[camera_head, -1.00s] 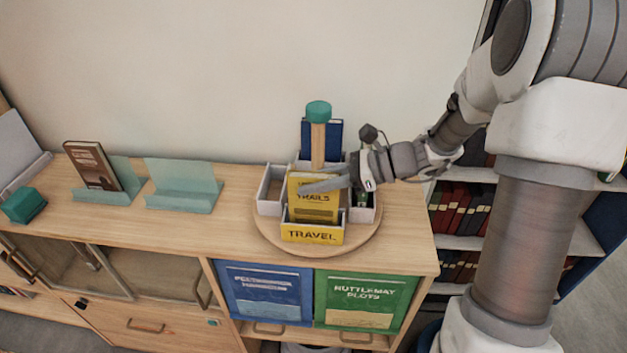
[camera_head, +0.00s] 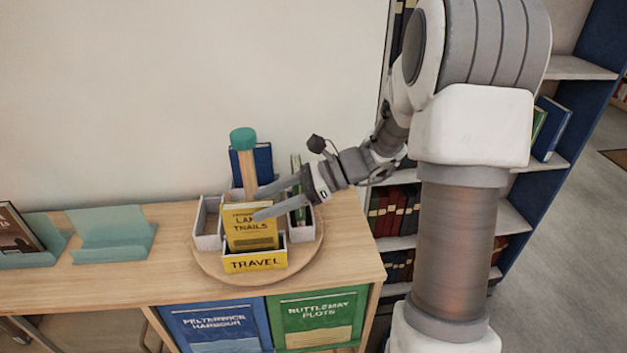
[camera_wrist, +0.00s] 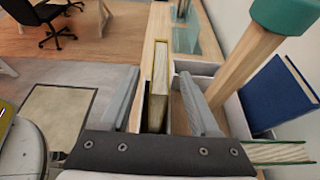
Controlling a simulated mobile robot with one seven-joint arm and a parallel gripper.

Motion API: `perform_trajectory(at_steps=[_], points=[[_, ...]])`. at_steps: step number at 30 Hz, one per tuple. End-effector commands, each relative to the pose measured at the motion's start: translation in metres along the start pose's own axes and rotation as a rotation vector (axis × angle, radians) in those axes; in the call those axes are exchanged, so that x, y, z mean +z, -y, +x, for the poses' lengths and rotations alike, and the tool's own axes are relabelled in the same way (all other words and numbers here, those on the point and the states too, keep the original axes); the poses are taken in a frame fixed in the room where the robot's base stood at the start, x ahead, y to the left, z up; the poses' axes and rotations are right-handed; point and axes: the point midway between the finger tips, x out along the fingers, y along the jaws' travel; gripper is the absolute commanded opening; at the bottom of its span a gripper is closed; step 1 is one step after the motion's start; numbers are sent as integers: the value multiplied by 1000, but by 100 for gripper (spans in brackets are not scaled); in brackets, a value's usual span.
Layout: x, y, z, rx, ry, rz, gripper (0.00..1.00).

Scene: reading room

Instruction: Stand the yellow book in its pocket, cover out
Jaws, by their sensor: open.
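The yellow book (camera_head: 248,241) stands upright in the yellow pocket (camera_head: 253,263) marked TRAVEL, at the front of the round wooden carousel (camera_head: 300,262). Its cover, with the title partly hidden by a finger, faces out. My gripper (camera_head: 254,203) is open at the book's top, one finger in front of the cover and one behind. In the wrist view the yellow book (camera_wrist: 159,72) shows edge-on between the spread fingers, with a gap on each side.
A post with a teal knob (camera_head: 243,139) rises from the carousel's middle, close behind my fingers. A blue book (camera_head: 262,160) and a green book (camera_head: 297,180) stand in other pockets. An empty white pocket (camera_head: 207,240) is at left. Teal stands (camera_head: 112,250) are further left.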

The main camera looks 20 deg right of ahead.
Motion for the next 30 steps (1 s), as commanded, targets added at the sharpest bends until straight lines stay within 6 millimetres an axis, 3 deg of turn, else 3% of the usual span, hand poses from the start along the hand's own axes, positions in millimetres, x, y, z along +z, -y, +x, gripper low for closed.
perform_trajectory(at_steps=[9,15,21,30], points=[[-1,1,-81,-5,-3,-1,62],[0,0,-116,-2,-1,0,62],[0,0,-131,-1,-1,0,62],[0,0,-132,0,0,0,62]])
